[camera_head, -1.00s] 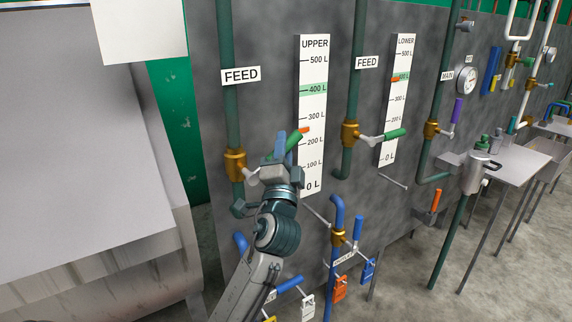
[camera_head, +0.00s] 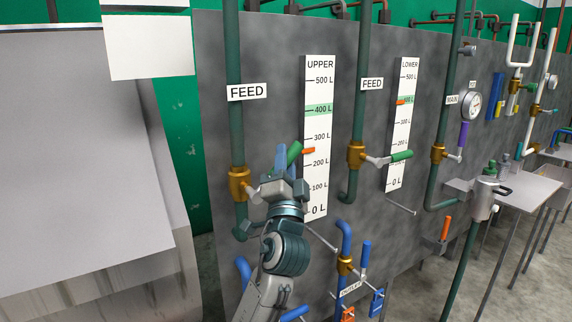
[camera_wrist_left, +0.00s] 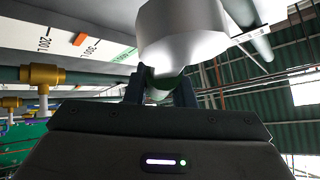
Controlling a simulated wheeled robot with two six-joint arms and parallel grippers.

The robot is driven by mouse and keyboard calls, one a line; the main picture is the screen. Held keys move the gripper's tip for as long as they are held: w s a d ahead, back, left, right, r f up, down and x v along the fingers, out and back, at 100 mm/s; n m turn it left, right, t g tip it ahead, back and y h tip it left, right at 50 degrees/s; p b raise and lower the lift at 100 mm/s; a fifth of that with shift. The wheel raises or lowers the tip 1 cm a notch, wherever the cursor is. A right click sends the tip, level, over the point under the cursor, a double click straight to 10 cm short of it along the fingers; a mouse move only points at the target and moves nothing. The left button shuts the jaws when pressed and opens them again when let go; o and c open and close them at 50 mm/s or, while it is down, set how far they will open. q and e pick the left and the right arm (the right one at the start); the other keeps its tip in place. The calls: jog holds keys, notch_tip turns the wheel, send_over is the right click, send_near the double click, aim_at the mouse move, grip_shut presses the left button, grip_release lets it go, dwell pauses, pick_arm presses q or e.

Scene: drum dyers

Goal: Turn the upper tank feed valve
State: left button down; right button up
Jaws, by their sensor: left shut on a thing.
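The upper tank feed valve has a brass body (camera_head: 239,184) on the green pipe under the left FEED label, with a pale lever and a green handle (camera_head: 293,153). My left gripper (camera_head: 281,163) is shut on this handle, whose end sticks out beyond the fingers. In the left wrist view the fingers (camera_wrist_left: 159,88) close around the green grip, and the pale lever (camera_wrist_left: 182,42) fills the space above. The UPPER gauge (camera_head: 318,110) has its orange pointer (camera_head: 308,151) between 200 and 300 L, below the green band at 400 L. My right gripper is not in view.
A second feed valve (camera_head: 356,154) with a green handle (camera_head: 401,156) sits to the right, beside the LOWER gauge (camera_head: 401,125). A blue outlet pipe (camera_head: 344,240) stands below. A large grey tank (camera_head: 75,150) fills the left side. Concrete floor shows at right.

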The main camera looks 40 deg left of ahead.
pick_arm(q)
jog(key=c, duration=1.2)
grip_release()
jog(key=shift+c, duration=0.2)
jog(key=shift+s+d+f, duration=0.1)
jog(key=shift+f, duration=0.05)
jog(key=shift+s+d+f, duration=0.15)
jog(key=shift+s+f, duration=0.05)
jog(key=shift+f, duration=0.1)
jog(key=b+v, duration=0.3)
jog(key=v, duration=0.6)
jog(key=shift+s+d, duration=0.2)
jog(key=shift+s, duration=0.1)
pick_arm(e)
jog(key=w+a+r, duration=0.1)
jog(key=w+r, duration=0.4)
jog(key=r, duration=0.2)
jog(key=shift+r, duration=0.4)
pick_arm(q)
jog(key=shift+f, duration=0.1)
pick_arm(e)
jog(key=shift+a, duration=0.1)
